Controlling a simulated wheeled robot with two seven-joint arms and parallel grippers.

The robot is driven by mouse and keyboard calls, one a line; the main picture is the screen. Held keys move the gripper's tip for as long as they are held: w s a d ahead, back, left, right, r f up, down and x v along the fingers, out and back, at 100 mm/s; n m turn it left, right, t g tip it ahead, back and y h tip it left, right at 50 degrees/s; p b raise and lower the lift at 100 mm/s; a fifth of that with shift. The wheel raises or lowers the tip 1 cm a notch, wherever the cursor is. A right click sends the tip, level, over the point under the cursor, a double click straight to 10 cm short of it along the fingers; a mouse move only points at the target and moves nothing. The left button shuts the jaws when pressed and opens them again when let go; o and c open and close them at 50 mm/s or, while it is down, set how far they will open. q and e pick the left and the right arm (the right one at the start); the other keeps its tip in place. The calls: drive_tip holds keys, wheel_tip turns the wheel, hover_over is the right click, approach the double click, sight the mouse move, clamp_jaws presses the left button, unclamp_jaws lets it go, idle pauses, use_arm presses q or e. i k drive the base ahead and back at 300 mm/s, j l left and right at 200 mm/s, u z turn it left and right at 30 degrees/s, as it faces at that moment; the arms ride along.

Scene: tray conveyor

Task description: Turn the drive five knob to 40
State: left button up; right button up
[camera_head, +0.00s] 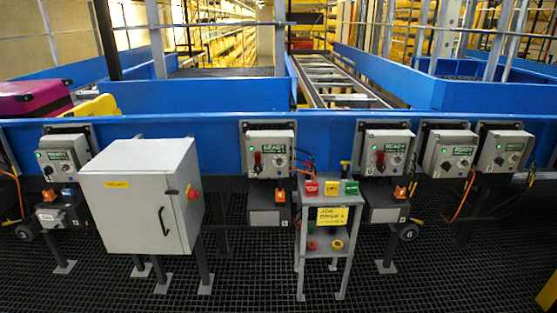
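Several grey drive boxes with green READY displays are mounted along the blue conveyor side. They include a far-left box (62,152), a middle box (268,152), a right-of-middle box (386,152), another box (447,153) and a far-right box (503,150). Small dark knobs show on their faces, such as the knob on the far-right box (513,160). Drive numbers and knob scales are too small to read, so I cannot tell which box is drive five or where its knob points. Neither of my grippers is in view.
A grey cabinet (130,205) with a red-and-yellow switch stands in front, left of middle. A small grey stand (323,252) holds coloured items and a yellow sign. Orange cables hang below the boxes. Dark grating floor (240,290) is open in front.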

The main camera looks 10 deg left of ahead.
sight(273, 138)
drive_tip(key=i+j+u, duration=0.1)
drive_tip(key=i+j, duration=0.3)
drive_tip(key=i+j+u, duration=0.1)
drive_tip(key=i+j, duration=0.2)
drive_tip(key=i, duration=0.15)
drive_tip(key=i+j+u, duration=0.15)
drive_tip(key=i+j, duration=0.2)
drive_tip(key=i+j+u, duration=0.1)
drive_tip(key=i+j, duration=0.15)
drive_tip(key=i, duration=0.25)
